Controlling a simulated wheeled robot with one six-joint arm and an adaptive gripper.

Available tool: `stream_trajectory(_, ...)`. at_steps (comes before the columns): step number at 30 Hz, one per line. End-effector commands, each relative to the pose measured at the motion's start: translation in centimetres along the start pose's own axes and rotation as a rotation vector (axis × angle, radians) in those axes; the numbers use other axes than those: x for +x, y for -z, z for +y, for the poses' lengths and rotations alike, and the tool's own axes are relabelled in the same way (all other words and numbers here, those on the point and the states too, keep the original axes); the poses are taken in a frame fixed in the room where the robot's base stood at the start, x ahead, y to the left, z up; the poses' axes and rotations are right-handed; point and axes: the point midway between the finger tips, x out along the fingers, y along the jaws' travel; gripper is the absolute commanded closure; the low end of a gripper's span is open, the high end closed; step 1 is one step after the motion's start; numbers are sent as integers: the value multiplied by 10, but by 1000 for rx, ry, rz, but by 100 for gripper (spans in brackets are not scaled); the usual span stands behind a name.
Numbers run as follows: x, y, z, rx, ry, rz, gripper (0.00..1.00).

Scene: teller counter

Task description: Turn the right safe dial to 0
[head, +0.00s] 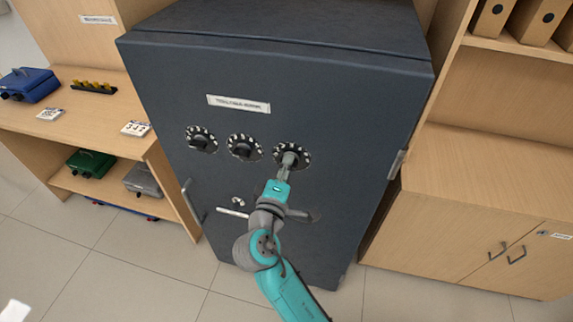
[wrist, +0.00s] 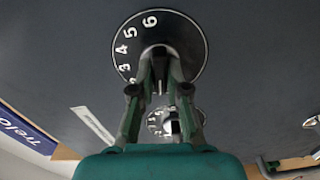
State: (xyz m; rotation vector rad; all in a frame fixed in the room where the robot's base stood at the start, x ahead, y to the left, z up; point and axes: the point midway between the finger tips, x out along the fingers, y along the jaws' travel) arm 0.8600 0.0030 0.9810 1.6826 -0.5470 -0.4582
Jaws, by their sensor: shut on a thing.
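The right safe dial (head: 305,157) is a black disc with white numbers, the rightmost of three in a row on the dark safe door (head: 330,110). My gripper (head: 289,158) reaches it from below, its fingers closed around the dial's central knob. In the wrist view the dial (wrist: 190,38) fills the top middle, and 6, 5, 4 and 3 show along its upper left rim. My fingers (wrist: 159,72) hide its lower part and most of the knob. I cannot make out where the knob points or whether 0 is at any mark.
The middle dial (head: 243,147) and left dial (head: 201,139) sit to the left. Below them are a keyhole and a handle (head: 233,212). A wooden shelf desk (head: 90,130) stands left and a wooden cabinet (head: 480,190) right.

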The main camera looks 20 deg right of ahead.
Motion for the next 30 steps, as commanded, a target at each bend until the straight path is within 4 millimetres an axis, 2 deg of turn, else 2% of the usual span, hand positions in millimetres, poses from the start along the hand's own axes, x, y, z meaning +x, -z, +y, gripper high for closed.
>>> stream_trajectory(12,0,0,-2,-173,1,1,100)
stream_trajectory(28,0,0,-2,-194,1,1,100)
stream_trajectory(29,0,0,-2,-194,1,1,78)
stream_trajectory(30,0,0,-2,-193,1,1,68)
